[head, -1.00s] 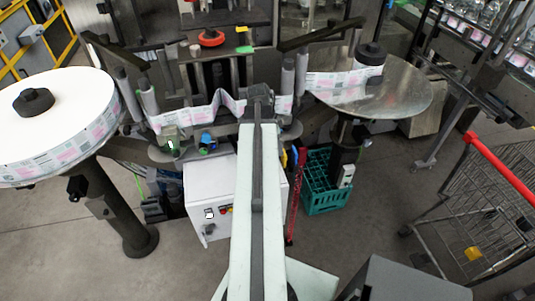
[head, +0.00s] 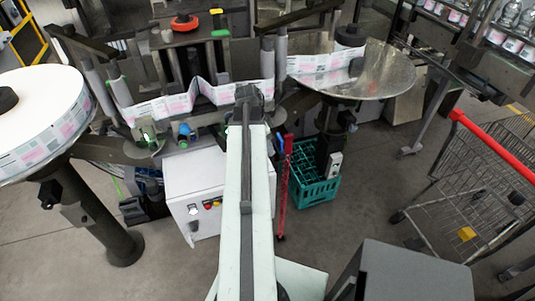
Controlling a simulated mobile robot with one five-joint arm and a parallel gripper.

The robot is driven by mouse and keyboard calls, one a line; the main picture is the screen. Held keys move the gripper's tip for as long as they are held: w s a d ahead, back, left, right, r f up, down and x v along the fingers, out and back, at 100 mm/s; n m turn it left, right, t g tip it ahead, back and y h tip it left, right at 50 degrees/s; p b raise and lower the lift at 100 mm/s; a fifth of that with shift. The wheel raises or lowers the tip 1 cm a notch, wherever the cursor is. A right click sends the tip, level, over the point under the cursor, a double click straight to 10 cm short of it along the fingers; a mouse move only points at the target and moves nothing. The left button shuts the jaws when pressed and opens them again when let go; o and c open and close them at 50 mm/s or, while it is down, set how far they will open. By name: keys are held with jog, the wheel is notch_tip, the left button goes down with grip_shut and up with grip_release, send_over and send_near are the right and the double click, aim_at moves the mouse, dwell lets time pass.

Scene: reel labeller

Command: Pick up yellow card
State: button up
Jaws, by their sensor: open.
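A small yellow piece (head: 216,11) lies on top of the labelling machine at the top edge of the head view, beside a green piece (head: 220,32). Another yellow block-like thing (head: 466,234) is in the wire cart at the right. I cannot tell for certain which one is the yellow card. My gripper (head: 247,91) is at the far end of my outstretched arm, in front of the machine's label strip. It looks empty and is open. It is apart from both yellow things; its fingertips are small and dark, hard to make out.
A large label reel (head: 36,105) stands at the left, and a metal disc table (head: 385,68) at the right. A white control box (head: 195,185) and teal crate (head: 316,190) stand below. The red-handled wire cart (head: 497,140) is at the right. Floor between crate and cart is clear.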

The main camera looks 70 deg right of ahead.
jog(key=shift+f, duration=0.1)
jog(key=c, duration=1)
jog(key=shift+o, duration=0.2)
notch_tip(320, 180, up, 18)
jog(key=p, duration=1.8)
